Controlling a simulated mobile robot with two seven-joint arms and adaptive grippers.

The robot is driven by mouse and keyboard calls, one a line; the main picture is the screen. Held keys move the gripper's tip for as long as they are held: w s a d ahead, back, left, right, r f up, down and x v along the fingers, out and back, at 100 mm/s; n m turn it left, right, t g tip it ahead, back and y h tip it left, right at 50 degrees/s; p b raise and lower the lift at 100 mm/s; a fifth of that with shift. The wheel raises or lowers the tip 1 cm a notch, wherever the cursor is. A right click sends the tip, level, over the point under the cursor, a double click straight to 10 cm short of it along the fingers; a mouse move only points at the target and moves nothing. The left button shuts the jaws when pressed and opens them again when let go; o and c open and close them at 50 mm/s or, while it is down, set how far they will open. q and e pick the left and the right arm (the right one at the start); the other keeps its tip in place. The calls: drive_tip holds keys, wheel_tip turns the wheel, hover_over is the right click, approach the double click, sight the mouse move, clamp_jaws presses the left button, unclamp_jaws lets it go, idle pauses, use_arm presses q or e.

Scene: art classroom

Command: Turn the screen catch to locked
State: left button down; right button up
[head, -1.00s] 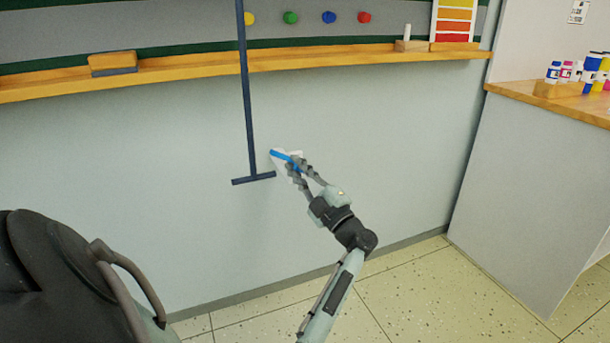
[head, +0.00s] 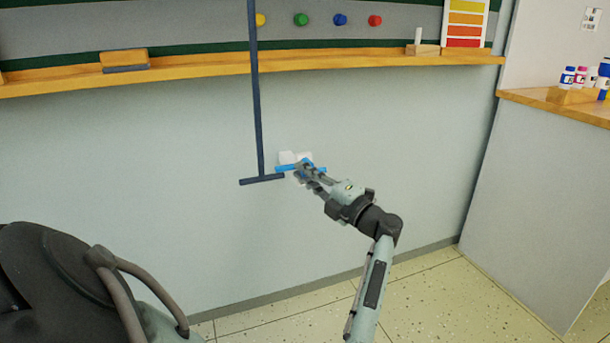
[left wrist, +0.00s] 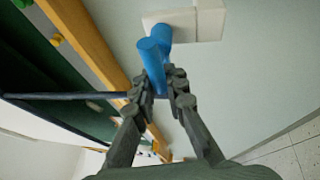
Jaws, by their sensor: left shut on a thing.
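The screen catch shows as a blue handle (head: 284,168) on a small white plate (head: 287,156) fixed to the pale wall. The handle lies close to level in the head view, its left end free and its middle covered by my fingers. My left gripper (head: 306,171) is shut on the blue handle. In the left wrist view, the fingers (left wrist: 160,80) hold the blue handle (left wrist: 151,58), with the white plate (left wrist: 183,24) behind it. My right gripper is not in view.
A dark blue T-shaped bar (head: 257,110) hangs just left of the catch, its crosspiece near the handle's free end. A wooden ledge (head: 200,70) with an eraser (head: 124,61) runs above. A counter (head: 560,105) with paint bottles stands at right.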

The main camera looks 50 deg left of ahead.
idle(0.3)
use_arm(q)
drive_tip(key=c, duration=1.5)
unclamp_jaws()
drive_tip(key=shift+c, duration=0.2)
wheel_tip(320, 180, up, 10)
drive_tip(key=shift+r, duration=0.1)
